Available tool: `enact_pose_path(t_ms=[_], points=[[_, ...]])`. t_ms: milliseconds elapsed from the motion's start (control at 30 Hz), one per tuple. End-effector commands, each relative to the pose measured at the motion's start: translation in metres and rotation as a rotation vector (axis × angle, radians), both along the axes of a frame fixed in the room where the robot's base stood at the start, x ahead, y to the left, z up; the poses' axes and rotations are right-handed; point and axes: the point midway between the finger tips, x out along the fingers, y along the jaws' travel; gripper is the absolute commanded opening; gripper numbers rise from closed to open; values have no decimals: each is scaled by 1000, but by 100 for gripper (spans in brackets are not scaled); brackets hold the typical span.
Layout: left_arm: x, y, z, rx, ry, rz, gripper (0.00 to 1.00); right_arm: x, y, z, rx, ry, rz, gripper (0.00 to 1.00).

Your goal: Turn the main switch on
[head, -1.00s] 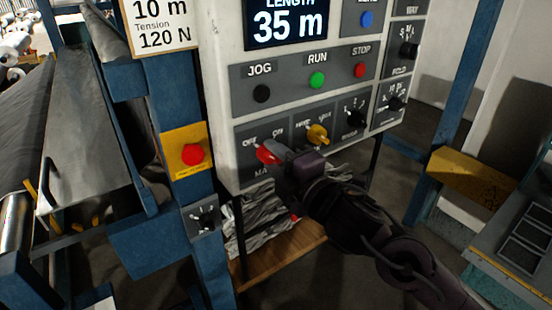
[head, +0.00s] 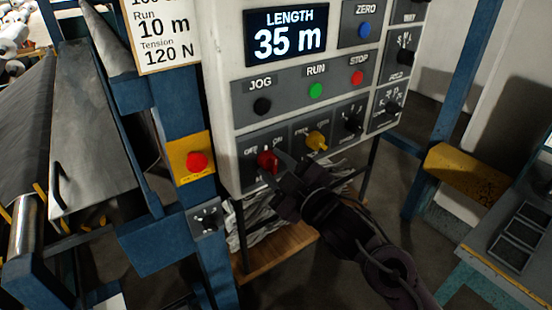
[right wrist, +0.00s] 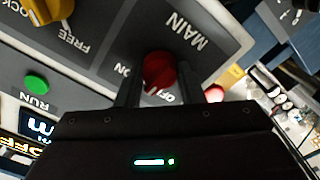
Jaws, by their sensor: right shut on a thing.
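The main switch is a red knob (head: 267,160) at the lower left of the white control panel, below the OFF and ON marks. It also shows in the right wrist view (right wrist: 159,72), between my two dark fingers, by the MAIN label. My right gripper (head: 276,167) is shut on this knob, one finger on each side. My left gripper is not in view.
A yellow selector (head: 316,140) sits right of the main switch, with black knobs further right. JOG, RUN and STOP buttons are above. A red button on a yellow plate (head: 196,161) is on the blue post at left.

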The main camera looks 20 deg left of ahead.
Motion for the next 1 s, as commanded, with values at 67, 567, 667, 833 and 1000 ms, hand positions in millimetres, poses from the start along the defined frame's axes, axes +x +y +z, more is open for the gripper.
enact_pose_path(t_ms=[67,567,667,833,1000], points=[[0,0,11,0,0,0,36,0,0,2,45,64,1,12],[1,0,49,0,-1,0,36,-1,1,2,317,412,1,12],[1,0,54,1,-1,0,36,0,0,2,358,463,-1,12],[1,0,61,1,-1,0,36,0,0,1,410,528,0,12],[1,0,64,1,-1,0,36,0,0,0,440,568,0,12]])
